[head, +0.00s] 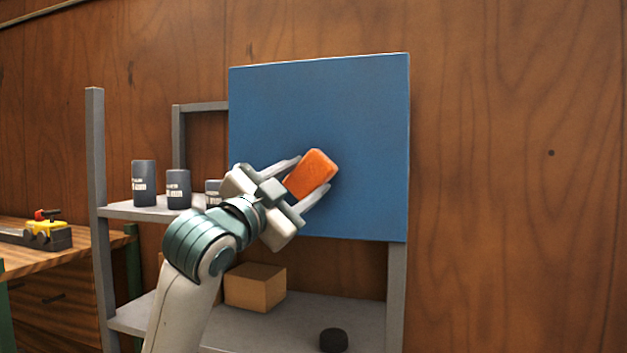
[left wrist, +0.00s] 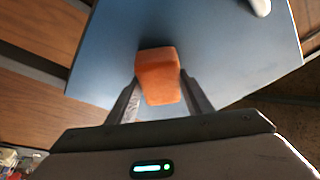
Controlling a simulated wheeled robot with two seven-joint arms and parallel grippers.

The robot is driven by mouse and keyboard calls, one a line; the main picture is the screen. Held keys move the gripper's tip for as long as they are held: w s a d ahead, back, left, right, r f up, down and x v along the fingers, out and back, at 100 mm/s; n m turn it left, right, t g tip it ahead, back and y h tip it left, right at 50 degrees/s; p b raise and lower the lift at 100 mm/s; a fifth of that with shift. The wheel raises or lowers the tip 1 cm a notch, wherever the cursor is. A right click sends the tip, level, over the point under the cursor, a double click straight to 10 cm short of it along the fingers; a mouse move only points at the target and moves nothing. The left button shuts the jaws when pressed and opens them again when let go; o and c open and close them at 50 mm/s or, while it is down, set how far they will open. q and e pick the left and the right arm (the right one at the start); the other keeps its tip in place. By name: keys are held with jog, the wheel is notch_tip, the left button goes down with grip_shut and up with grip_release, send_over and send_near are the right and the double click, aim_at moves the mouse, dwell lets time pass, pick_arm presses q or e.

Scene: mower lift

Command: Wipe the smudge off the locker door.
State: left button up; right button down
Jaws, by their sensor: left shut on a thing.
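The locker door (head: 360,100) is a flat blue panel at the upper middle of the head view, and it also fills the upper part of the left wrist view (left wrist: 215,60). My left gripper (head: 308,180) is shut on an orange sponge-like block (head: 312,172), in front of the door's lower middle. The block also shows between the fingers in the left wrist view (left wrist: 158,77), at or very close to the door; I cannot tell if it touches. I see no smudge on the visible door surface; the part behind the block and gripper is hidden. My right gripper is not in view.
A grey shelf (head: 125,211) holds several dark canisters (head: 144,183) left of the door. A cardboard box (head: 254,287) and a black round object (head: 333,340) sit on the lower shelf. A wooden bench (head: 90,239) with a yellow tool (head: 47,229) stands at left.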

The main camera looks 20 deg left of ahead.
pick_arm(q)
jog(key=shift+a, duration=0.65)
jog(key=shift+s+p, duration=0.35)
jog(key=shift+s, duration=2.6)
jog(key=shift+s, duration=0.1)
jog(key=s, duration=0.2)
jog(key=shift+s+a+p, duration=0.1)
jog(key=shift+s+p, duration=0.3)
